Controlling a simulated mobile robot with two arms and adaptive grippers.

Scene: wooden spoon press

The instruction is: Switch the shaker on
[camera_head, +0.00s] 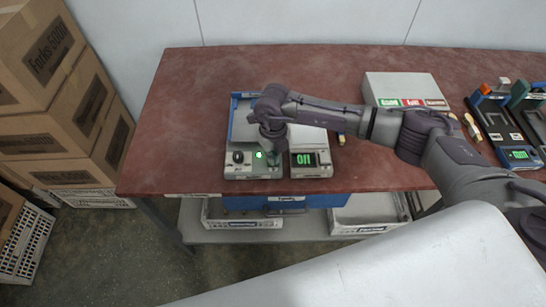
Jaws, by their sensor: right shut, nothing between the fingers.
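The shaker (241,171) stands near the front edge of the red table. It has a light-grey front panel with a black knob (238,157) and a glowing green light (258,154). A box with a lit green display (303,160) sits at its right; I cannot tell whether the two are one unit. My right gripper (273,158) points down over the panel, just right of the green light. It is shut and empty. I cannot tell whether its tips touch the panel. My arm hides part of the blue-framed top behind. My left gripper is out of view.
A grey box with green and red labels (405,88) stands at the back right of the table (190,110). Blue and green devices (497,125) stand at the far right. Cardboard boxes (50,60) are stacked at left. The table's left part is clear.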

